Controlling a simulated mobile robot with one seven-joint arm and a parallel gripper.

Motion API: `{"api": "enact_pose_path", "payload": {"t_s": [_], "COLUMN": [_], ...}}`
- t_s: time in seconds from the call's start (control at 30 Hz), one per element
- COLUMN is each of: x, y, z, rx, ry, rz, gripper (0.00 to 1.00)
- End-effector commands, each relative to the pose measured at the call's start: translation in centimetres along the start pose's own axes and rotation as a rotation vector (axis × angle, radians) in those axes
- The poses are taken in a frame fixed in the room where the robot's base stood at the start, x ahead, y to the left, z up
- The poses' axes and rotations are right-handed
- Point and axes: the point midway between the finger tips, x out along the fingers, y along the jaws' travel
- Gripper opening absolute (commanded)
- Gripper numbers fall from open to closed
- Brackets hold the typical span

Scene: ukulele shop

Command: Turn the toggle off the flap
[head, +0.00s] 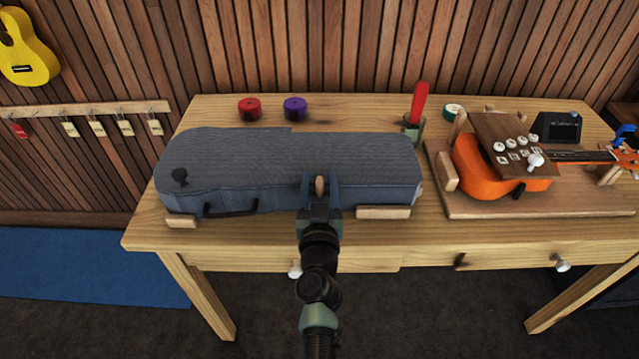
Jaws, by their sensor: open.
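A blue-grey ukulele case (240,160) lies closed on the workbench. A small pale wooden toggle (319,186) stands upright at the front edge of the case. My gripper (320,180) is open, with one finger on each side of the toggle. I cannot tell whether the fingers touch it. The flap under the toggle is hidden behind my gripper and cannot be made out.
The bench (150,225) holds the case on wooden blocks (383,212). A dark knob (180,176) sits on the case's left end, and a dark handle (232,210) is on its front. An orange ukulele (470,160) lies in a cradle at right. Red and purple rolls stand behind.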

Motion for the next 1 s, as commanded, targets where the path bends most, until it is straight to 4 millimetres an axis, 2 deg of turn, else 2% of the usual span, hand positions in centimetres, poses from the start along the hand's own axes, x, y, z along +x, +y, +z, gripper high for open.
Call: {"api": "enact_pose_path", "payload": {"t_s": [0.07,0.3,0.37,0.77,1.0], "x": [-0.02,-0.04,-0.04,-0.05,-0.05], "y": [0.0,-0.01,-0.01,-0.1,-0.33], "z": [0.0,0.0,0.0,-0.2,-0.59], "rx": [0.0,0.0,0.0,-0.001,0.0], "ry": [0.0,0.0,0.0,0.0,-0.003], "rz": [0.0,0.0,0.0,0.017,0.116], "gripper": [0.51,0.07,0.0,0.0,0.0]}}
